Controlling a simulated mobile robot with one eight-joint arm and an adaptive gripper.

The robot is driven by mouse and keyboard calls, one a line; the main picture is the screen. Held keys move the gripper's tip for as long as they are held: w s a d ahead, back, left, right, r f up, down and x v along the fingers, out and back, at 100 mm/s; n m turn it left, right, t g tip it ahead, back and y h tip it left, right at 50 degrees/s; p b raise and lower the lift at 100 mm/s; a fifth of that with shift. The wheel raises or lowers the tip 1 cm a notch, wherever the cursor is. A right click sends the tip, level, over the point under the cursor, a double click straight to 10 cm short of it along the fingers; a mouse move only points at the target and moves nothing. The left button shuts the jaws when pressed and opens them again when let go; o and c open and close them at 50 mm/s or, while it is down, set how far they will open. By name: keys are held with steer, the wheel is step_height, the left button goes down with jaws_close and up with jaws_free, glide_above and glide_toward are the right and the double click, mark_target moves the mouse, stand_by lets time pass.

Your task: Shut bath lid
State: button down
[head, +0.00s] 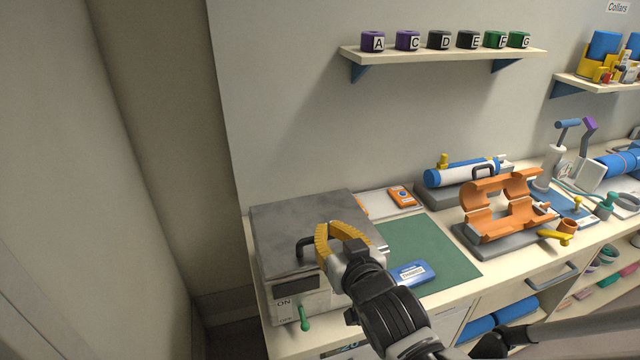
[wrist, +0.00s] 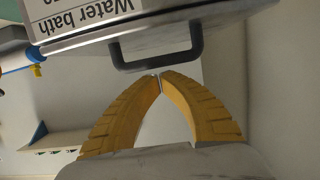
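The water bath (head: 300,306) is a pale box at the left end of the counter, with an ON label and a green lever on its front. Its grey metal lid (head: 300,215) lies about level over the top. I see no clear gap under it, but cannot tell if it is fully seated. The lid's black handle (head: 306,246) sticks out at the front; it also shows in the wrist view (wrist: 157,62). My gripper (head: 328,230) has yellow fingers with their tips together and nothing between them. In the wrist view the tips (wrist: 160,77) are right beside the handle, not around it.
A green mat (head: 428,245) with a blue box (head: 412,273) lies right of the bath. An orange device (head: 403,197) is behind it. An orange split cradle (head: 495,228) stands farther right. A wall shelf (head: 440,54) with lettered blocks is above. The wall is close behind.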

steer(key=shift+s+f+b, duration=0.2)
steer(key=shift+f+b, duration=0.2)
steer(key=shift+f, duration=0.35)
steer(key=shift+r, duration=0.1)
